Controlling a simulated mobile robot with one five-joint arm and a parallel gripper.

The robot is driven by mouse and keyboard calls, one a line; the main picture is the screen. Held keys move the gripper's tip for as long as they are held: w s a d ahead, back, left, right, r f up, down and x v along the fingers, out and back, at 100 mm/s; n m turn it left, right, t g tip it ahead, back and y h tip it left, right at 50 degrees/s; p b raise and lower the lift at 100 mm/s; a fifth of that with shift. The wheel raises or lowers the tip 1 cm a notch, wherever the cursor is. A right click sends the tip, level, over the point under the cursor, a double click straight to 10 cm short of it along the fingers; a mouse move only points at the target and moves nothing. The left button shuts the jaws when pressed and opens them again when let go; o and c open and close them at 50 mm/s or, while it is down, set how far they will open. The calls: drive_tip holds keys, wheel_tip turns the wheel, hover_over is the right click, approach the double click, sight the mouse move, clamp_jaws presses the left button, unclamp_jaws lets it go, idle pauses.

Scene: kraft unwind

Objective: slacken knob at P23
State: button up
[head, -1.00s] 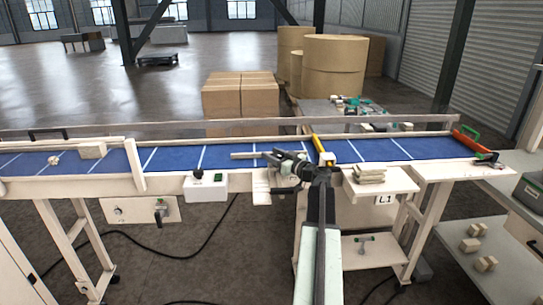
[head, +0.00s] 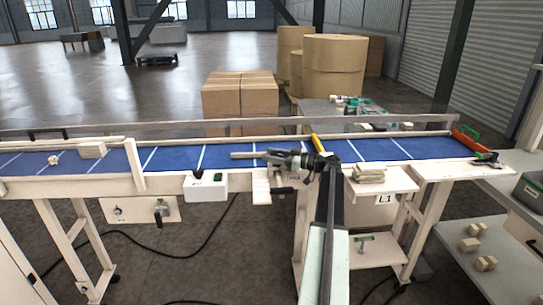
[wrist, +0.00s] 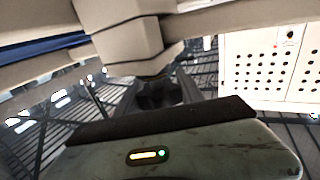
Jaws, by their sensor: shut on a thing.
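My gripper (head: 297,166) is beside the front edge of the blue conveyor, at the end of my raised arm. In the wrist view, its dark jaws (wrist: 162,92) are shut on a small dark knob-like part (wrist: 155,78) directly under a beige block (wrist: 125,40). The jaws cover most of that part, so its shape and turn cannot be told. No P23 label can be read. A white bracket (head: 261,187) hangs on the conveyor's front rail, left of my gripper. A grey rod (head: 244,155) shows over the belt.
A white control box (head: 212,186) with a dark knob (head: 197,180) is on the front rail. A lower panel (head: 138,210) carries other knobs. A shelf marked L1 (head: 383,187) holds beige blocks (head: 368,174) on the right.

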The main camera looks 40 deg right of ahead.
drive_tip(key=shift+s+a+f+n+g+y, duration=0.1)
drive_tip(key=shift+n+g+y, duration=0.5)
drive_tip(key=shift+y, duration=0.25)
drive_tip(key=shift+s+a+f+n+g+y, duration=0.1)
drive_tip(key=shift+n+g+y, duration=0.3)
drive_tip(key=shift+n+y, duration=0.4)
drive_tip(key=shift+a, duration=0.1)
drive_tip(key=o, duration=1.4)
drive_tip(key=shift+r, duration=0.1)
drive_tip(key=shift+r, duration=0.25)
wheel_tip(320, 180, up, 3)
drive_tip(key=p, duration=0.3)
drive_tip(key=shift+p, duration=0.3)
drive_tip(key=shift+s+a+r+p, duration=0.3)
drive_tip(key=shift+s+a+r, duration=0.05)
drive_tip(key=shift+s+a, duration=0.05)
drive_tip(key=s+a, duration=0.3)
drive_tip(key=s, duration=0.1)
drive_tip(key=s+a, duration=0.6)
drive_tip(key=s, duration=0.1)
drive_tip(key=shift+s+a+r+p, duration=0.1)
drive_tip(key=shift+s+r+p, duration=0.2)
drive_tip(key=shift+r+p, duration=0.1)
